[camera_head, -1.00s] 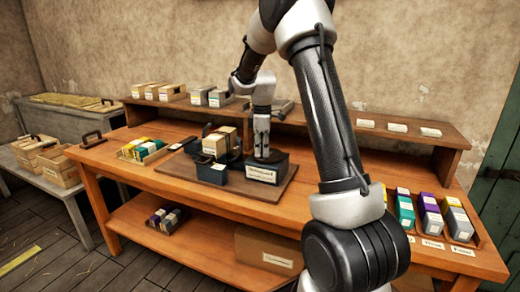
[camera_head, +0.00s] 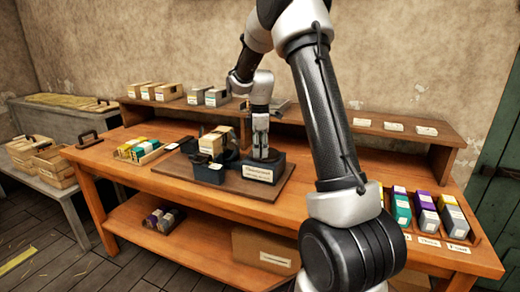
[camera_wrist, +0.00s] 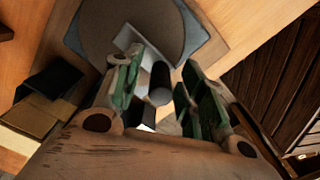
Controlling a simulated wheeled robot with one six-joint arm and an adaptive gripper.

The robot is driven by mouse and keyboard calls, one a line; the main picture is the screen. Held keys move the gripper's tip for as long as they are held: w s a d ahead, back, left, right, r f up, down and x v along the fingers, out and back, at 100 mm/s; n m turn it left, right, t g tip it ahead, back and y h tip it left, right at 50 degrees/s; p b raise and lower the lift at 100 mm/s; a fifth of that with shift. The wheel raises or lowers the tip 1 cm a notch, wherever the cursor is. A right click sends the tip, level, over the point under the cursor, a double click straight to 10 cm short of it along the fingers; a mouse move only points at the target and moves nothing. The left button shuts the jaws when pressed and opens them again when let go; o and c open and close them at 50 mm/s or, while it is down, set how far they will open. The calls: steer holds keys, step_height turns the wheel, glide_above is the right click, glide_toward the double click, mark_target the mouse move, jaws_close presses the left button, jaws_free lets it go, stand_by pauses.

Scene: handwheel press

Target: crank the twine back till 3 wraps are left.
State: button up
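The press (camera_head: 213,170) stands on a brown board on the workbench, with tan packets (camera_head: 213,142) in its dark frame. A dark block (camera_head: 272,161) with a white label forms its right part. My gripper (camera_head: 261,152) points down over this block. In the wrist view, my gripper (camera_wrist: 160,80) is open, its green-padded fingers on either side of a dark upright handle (camera_wrist: 160,84). Gaps show between the handle and both pads. A grey round disc (camera_wrist: 120,30), seemingly the handwheel, lies beyond the fingers. I cannot make out the twine or its wraps.
A tray of coloured packets (camera_head: 138,150) is left of the press; more coloured packets (camera_head: 425,212) stand at the bench's right end. A raised shelf (camera_head: 370,125) runs along the back. The bench top (camera_head: 330,203) near the board's right is clear.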

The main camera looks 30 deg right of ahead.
step_height(320, 180, up, 12)
steer(key=shift+r, duration=0.1)
stand_by(0.5)
stand_by(0.5)
